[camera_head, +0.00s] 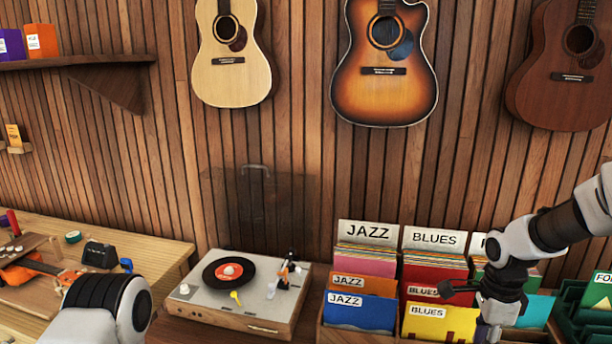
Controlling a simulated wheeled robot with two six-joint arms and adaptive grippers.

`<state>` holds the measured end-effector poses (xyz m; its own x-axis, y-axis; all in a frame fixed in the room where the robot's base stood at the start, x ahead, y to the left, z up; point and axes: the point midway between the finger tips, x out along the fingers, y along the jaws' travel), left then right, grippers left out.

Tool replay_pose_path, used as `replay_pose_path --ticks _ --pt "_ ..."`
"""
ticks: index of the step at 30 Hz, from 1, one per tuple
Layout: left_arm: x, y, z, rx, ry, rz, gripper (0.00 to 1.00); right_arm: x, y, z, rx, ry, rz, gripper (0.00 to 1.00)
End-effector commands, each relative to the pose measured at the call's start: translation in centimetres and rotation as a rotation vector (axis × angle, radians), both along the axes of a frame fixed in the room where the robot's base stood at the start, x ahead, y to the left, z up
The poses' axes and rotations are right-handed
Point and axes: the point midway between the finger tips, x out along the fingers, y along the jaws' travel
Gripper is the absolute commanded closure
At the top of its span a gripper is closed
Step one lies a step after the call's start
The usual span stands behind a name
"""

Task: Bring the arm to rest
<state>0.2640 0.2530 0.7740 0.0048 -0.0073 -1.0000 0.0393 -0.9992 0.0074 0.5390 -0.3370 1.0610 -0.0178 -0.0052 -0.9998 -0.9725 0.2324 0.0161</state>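My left arm shows only as a white and black rounded link at the bottom left, in front of the wooden bench; its gripper is outside the picture. My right arm comes in from the right edge and bends down in front of the record bins. A small dark part juts left from its wrist over the blues records. The arm runs down past the bottom edge, and I see no fingertips of the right gripper. Nothing held by either arm is visible.
A turntable (228,313) with a black record (216,277) stands between the arms. Right of it is a record bin with jazz (359,312) and blues (432,322) sleeves. A bench (150,239) with tools stands left. Guitars (232,75) hang on the wall behind.

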Motion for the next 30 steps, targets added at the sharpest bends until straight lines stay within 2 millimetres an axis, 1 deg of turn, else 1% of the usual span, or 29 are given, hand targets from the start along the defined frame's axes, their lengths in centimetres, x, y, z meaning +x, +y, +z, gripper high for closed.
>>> replay_pose_path --ticks 1,5,8,10,14,15,17,19,20,21,23,24,25,26,27,28,29,30 --pt "0.1 0.0 0.0 0.0 -0.002 0.0 0.6 -0.3 0.1 -1.0 -0.003 0.021 0.003 0.69" --pt "0.1 0.0 0.0 0.0 -0.001 0.0 0.6 -1.4 0.3 -3.8 -0.013 0.087 0.012 0.69" --pt "0.1 0.0 0.0 0.0 -0.001 0.0 0.6 -2.9 0.7 -6.3 -0.018 0.151 0.021 0.69" --pt "0.1 0.0 0.0 0.0 -0.001 0.0 0.6 -4.4 1.0 -8.2 -0.02 0.206 0.028 0.69" --pt "0.0 0.0 0.0 0.0 -0.001 0.0 0.6 -8.0 2.0 -12.3 -0.018 0.314 0.042 0.69" --pt "0.0 0.0 0.0 0.0 -0.001 0.0 0.6 -9.4 2.4 -13.8 -0.013 0.345 0.051 0.69" --pt "0.0 0.0 0.0 0.0 -0.001 0.0 0.6 -11.7 3.1 -16.1 -0.002 0.391 0.08 0.69" --pt "0.0 0.0 0.0 0.0 -0.001 0.0 0.6 -15.1 4.1 -19.2 0.025 0.442 0.142 0.69" --pt "0.0 0.0 -0.1 0.0 -0.001 0.0 0.6 -16.9 4.7 -20.6 0.043 0.461 0.184 0.69" --pt "0.0 0.0 -0.1 0.0 -0.001 0.0 0.6 -19.6 5.5 -22.6 0.073 0.484 0.255 0.69" --pt "0.0 0.0 -0.1 0.0 -0.001 0.0 0.6 -24.2 6.7 -25.3 0.133 0.496 0.398 0.69" --pt "0.0 0.0 -0.1 0.0 -0.001 0.0 0.6 -27.4 7.5 -26.9 0.178 0.486 0.522 0.69" --pt "0.0 0.0 -0.1 0.0 -0.001 0.0 0.6 -29.5 8.0 -27.8 0.209 0.463 0.63 0.69" --pt "0.0 0.0 -0.1 0.0 -0.001 0.0 0.6 -31.0 8.4 -28.3 0.231 0.43 0.738 0.69" --pt "0.0 0.0 0.0 0.0 -0.001 0.0 0.6 -32.3 8.7 -28.7 0.246 0.372 0.882 0.69" --pt "0.0 0.0 0.0 0.0 -0.001 0.0 0.6 -32.7 8.9 -28.9 0.246 0.323 0.99 0.69" --pt "0.0 0.0 0.0 0.0 -0.001 0.0 0.6 -32.6 8.9 -28.9 0.234 0.268 1.099 0.69" --pt "0.0 0.0 0.0 0.0 -0.001 0.0 0.6 -32.0 8.9 -28.7 0.204 0.194 1.236 0.69"
